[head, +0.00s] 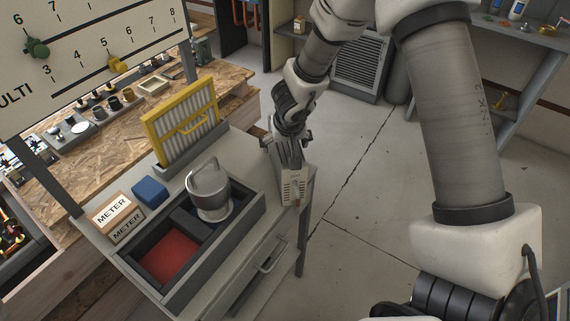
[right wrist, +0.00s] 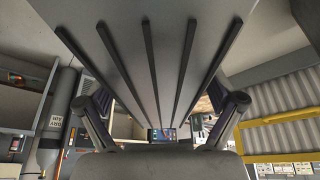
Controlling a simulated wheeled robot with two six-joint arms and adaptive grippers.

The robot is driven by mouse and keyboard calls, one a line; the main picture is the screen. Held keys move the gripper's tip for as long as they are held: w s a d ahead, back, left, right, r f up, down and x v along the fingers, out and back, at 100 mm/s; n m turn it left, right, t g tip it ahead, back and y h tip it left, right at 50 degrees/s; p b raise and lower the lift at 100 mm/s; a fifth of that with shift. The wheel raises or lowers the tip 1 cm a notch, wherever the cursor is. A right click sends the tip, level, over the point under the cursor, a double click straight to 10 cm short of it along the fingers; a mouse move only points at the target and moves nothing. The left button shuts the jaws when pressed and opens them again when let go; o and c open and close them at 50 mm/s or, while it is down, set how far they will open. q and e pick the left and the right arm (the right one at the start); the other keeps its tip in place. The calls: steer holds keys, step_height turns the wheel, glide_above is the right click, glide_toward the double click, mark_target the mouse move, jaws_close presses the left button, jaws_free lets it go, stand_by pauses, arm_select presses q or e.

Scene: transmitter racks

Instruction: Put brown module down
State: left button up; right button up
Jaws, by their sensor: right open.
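My right gripper (head: 288,150) points down at the right edge of the grey cabinet top, with its fingers open. Directly below it is a pale beige module (head: 295,189) with small slots in its face, the likeliest match for the brown module. The gripper partly hides its top. It stands upright at the cabinet's edge; I cannot tell whether it rests on the top. In the right wrist view, the fingers (right wrist: 162,105) are spread on both sides of a large grey ribbed surface (right wrist: 155,45), very near the camera. My left gripper is not in view.
The grey cabinet top (head: 96,240) holds a dark tray with a red-lined compartment (head: 170,255), a metal canister (head: 209,193), METER boxes (head: 118,213), a blue block (head: 150,192) and a yellow-framed filter (head: 182,127). Open floor (head: 350,200) lies to the right.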

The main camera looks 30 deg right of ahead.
steer(key=shift+w+d+f, duration=0.1)
steer(key=shift+w+f, duration=0.15)
steer(key=shift+f, duration=0.1)
steer(key=shift+s+r, duration=0.2)
steer(key=shift+r, duration=0.05)
steer(key=shift+c, duration=0.6)
steer(key=shift+s, duration=0.1)
steer(key=c, duration=0.6)
jaws_close()
steer(key=shift+r, duration=0.15)
